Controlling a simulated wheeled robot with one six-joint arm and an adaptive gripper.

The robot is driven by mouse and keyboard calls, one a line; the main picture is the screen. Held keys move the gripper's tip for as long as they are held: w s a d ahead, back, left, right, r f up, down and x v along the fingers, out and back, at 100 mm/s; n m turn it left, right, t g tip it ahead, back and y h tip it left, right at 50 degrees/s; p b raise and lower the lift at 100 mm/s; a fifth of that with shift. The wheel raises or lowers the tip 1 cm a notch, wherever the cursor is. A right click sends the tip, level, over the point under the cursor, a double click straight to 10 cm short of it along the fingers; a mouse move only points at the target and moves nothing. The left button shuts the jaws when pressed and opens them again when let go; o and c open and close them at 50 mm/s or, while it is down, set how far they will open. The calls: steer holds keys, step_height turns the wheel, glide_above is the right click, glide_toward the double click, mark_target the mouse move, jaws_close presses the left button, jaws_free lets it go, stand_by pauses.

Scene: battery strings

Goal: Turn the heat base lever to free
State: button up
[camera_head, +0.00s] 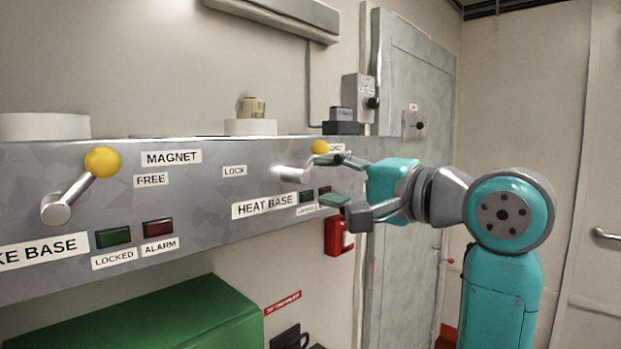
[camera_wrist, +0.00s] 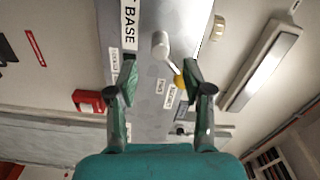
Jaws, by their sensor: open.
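The heat base lever (camera_head: 295,174) is on the grey panel above the HEAT BASE label (camera_head: 264,205). Its arm tilts up and right from the pivot to a yellow knob (camera_head: 319,147). The LOCK label (camera_head: 234,171) is left of the lever; a label at its right is partly covered by my gripper. My gripper (camera_head: 337,180) is open and empty at the lever's right, fingers towards the panel. In the wrist view, the lever pivot (camera_wrist: 160,43) lies ahead between the fingertips, and the yellow knob (camera_wrist: 180,81) is close beside the right finger; contact cannot be told.
Another yellow-knobbed lever (camera_head: 75,190) is at the panel's left. Dark green and red indicators (camera_head: 113,237) sit below the levers. A red box (camera_head: 338,237) is under the panel's right end, and a green case (camera_head: 150,318) stands below. A grey door (camera_head: 405,200) is behind my arm.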

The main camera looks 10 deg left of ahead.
steer(key=shift+v, duration=2.8)
